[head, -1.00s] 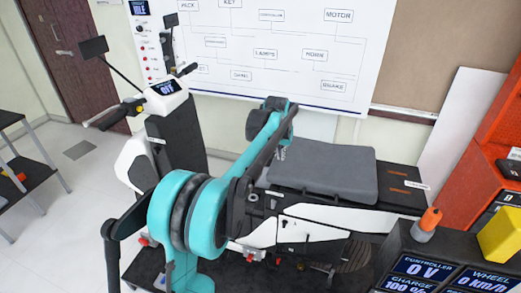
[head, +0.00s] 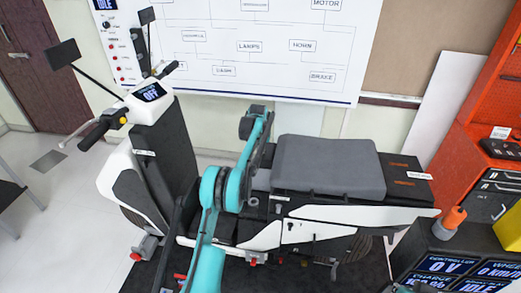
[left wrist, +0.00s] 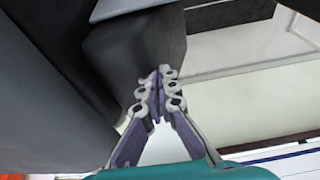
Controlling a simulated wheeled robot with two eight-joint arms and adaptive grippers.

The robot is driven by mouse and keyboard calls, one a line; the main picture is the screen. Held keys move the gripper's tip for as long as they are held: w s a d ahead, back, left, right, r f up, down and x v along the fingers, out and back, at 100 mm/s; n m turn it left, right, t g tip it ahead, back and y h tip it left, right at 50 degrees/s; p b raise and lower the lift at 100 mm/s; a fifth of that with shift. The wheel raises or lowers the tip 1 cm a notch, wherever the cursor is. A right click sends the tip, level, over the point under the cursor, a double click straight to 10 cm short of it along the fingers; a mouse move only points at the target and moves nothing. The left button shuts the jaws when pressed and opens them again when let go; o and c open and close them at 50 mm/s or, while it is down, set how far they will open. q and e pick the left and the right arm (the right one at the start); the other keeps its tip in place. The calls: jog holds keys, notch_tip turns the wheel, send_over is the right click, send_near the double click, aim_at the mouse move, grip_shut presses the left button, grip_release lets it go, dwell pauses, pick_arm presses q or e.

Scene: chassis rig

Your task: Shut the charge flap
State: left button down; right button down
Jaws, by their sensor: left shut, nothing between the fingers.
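An electric scooter chassis with a grey seat (head: 330,165) and white side panels (head: 315,232) stands on a dark mat in the head view. I cannot pick out the charge flap for certain in either view. My left arm reaches up in front of the chassis, just left of the seat; its fingers are hidden in the head view. In the left wrist view my left gripper (left wrist: 158,76) is shut and empty. Its tips appear in front of a dark grey block (left wrist: 135,45); I cannot tell whether they touch. My right gripper is not in view.
The handlebar display (head: 150,92) and mirrors stand at the left. A console with readouts (head: 450,268) and an orange-topped object (head: 450,222) are at the lower right, near an orange rack (head: 490,110). A whiteboard (head: 270,75) is behind.

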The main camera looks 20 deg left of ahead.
aim_at(259, 177)
pick_arm(q)
jog(key=shift+s+d+f+b, duration=0.1)
jog(key=shift+s+f+b, duration=0.15)
jog(key=shift+s+f, duration=0.35)
jog(key=shift+s+d+f+b, duration=0.1)
jog(key=shift+s+f+b, duration=0.2)
jog(key=shift+f, duration=0.55)
jog(key=shift+s+d+f+b, duration=0.1)
jog(key=shift+s+f+b, duration=0.15)
jog(key=shift+s+f, duration=0.35)
jog(key=shift+w+f, duration=0.1)
jog(key=shift+w, duration=0.05)
